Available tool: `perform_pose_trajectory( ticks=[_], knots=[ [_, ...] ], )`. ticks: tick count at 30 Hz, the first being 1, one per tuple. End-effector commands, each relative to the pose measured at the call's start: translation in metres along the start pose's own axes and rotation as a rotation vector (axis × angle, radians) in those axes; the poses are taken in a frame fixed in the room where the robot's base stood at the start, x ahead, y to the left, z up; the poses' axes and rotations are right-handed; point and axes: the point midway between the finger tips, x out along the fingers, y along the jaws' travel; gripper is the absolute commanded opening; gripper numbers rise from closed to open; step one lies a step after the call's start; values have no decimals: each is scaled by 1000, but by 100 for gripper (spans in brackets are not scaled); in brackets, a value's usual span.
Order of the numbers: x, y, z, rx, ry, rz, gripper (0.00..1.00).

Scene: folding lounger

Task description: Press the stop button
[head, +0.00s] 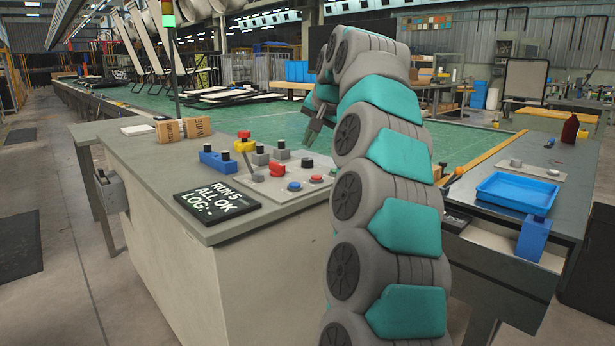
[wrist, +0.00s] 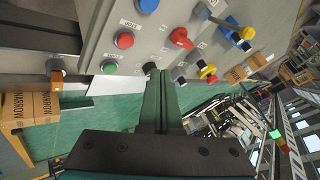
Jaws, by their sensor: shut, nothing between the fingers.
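The grey control panel (head: 262,190) stands on the console top, left of my arm. In the wrist view a flat red button (wrist: 123,40) sits on the panel (wrist: 100,25), between a blue button (wrist: 148,6) and a green button (wrist: 109,66). The red button also shows in the head view (head: 316,179). The small labels are too blurred to read surely. A red knob (wrist: 181,37) and a yellow-based red mushroom button (wrist: 207,71) are farther right. My gripper (wrist: 160,73) is shut and empty, its tips apart from the red button. It also shows above the panel (head: 310,139).
A dark sign (head: 217,201) lies at the console's front edge. Cardboard boxes (head: 184,129) and a blue block (head: 217,161) stand on the console. A yellow-and-red control (head: 244,142) rises beside the panel. A blue tray (head: 517,192) is on the bench at right.

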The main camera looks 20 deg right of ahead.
Motion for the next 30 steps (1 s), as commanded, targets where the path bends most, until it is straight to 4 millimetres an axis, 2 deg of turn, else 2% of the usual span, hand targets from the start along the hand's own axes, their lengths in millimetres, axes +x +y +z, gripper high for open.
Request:
perform_pose_trajectory(
  ticks=[3,9,23,30],
  knots=[
    [-2,8,-24,55,48,0,0],
    [-5,16,-43,103,94,0,0],
    [-5,17,-44,111,99,0,0],
    [5,23,-38,110,98,0,0]
  ],
)
